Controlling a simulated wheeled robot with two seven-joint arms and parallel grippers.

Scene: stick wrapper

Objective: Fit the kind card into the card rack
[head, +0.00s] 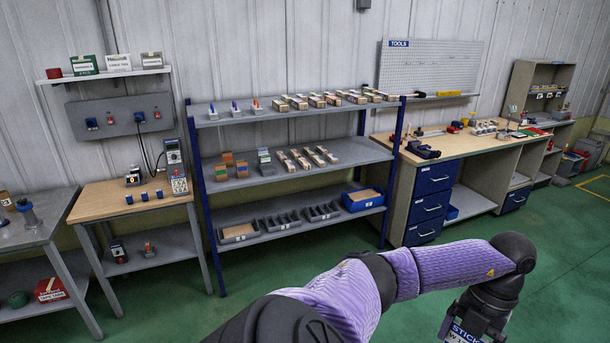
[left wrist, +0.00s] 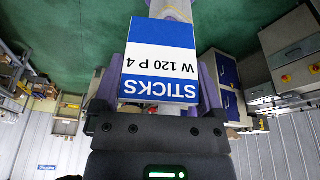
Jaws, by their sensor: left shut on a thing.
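The kind card (head: 460,334) is held low at the bottom right of the head view, partly cut off by the frame edge. My right gripper is in neither view. I cannot make out for sure which thing is the card rack.
A blue-posted shelf unit (head: 290,178) with wooden pieces and trays stands at the back wall. A workbench with blue drawers (head: 432,178) is to its right, a small wooden table (head: 135,194) to its left. Green floor (head: 560,230) is open at the right.

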